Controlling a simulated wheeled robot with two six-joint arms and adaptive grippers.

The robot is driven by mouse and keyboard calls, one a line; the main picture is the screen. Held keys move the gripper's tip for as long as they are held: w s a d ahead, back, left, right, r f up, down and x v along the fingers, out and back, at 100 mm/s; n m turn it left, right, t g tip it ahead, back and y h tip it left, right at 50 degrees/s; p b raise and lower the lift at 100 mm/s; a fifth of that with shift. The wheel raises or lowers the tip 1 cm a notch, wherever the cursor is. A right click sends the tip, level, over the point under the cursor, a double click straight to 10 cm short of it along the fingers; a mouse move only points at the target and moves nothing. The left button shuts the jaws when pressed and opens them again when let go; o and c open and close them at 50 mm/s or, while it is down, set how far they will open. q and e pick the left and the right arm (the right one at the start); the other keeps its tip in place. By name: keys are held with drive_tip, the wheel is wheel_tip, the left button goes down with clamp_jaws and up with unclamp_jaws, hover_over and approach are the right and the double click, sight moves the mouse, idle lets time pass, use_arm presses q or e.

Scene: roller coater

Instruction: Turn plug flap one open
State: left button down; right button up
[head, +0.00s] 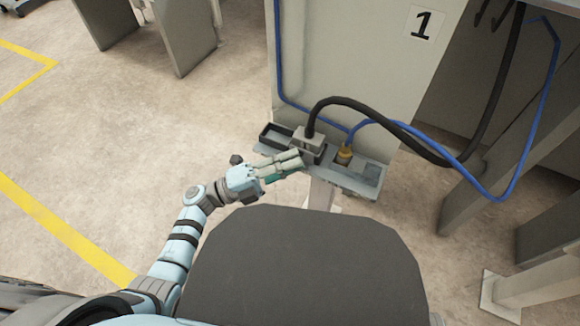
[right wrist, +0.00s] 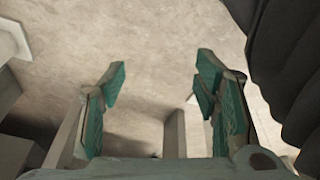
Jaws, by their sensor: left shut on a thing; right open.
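A grey socket strip (head: 351,181) juts from the foot of the panel marked 1. A black cable's grey plug housing (head: 308,143) stands in its middle, and a yellow-brown plug (head: 345,155) on a blue cable is to its right. My left gripper (head: 298,162) reaches in from the left, shut at the front of the grey housing, on what appears to be plug flap one. The fingers hide most of the flap, so its angle cannot be told. My right gripper (right wrist: 161,70) is open and empty in the right wrist view, with floor beyond it.
The panel (head: 350,60) rises behind the strip. The black cable (head: 400,130) and blue cable (head: 440,155) loop across to the right. Grey posts and legs (head: 500,150) stand at right. Open floor (head: 130,130) with yellow lines lies at left.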

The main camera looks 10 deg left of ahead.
use_arm(q)
drive_tip(key=shift+s+a+f+m+g+h+b, duration=0.15)
drive_tip(key=shift+f+m+g+h+b, duration=0.15)
drive_tip(key=shift+m+h, duration=0.6)
drive_tip(key=shift+s+f+m+g+h+b, duration=0.2)
drive_tip(key=shift+m+h, duration=0.35)
drive_tip(key=shift+m, duration=0.55)
drive_tip(key=shift+s+a+f+m+g+h+b, duration=0.1)
drive_tip(key=shift+f+m+g+h+b, duration=0.25)
drive_tip(key=shift+m+h, duration=0.55)
use_arm(e)
drive_tip(key=shift+w+a+v, duration=0.1)
drive_tip(key=shift+w+v, duration=0.05)
drive_tip(key=shift+v, duration=0.8)
drive_tip(key=shift+w+a+v, duration=0.1)
drive_tip(key=shift+w+v, duration=0.1)
drive_tip(key=shift+v, duration=0.75)
drive_tip(key=shift+w+v, duration=0.15)
drive_tip(key=shift+v, duration=0.85)
use_arm(q)
drive_tip(key=shift+m, duration=0.3)
use_arm(e)
drive_tip(key=shift+r, duration=0.1)
use_arm(q)
drive_tip(key=c, duration=1.4)
unclamp_jaws()
drive_tip(key=shift+f, duration=0.1)
drive_tip(key=shift+c, duration=0.2)
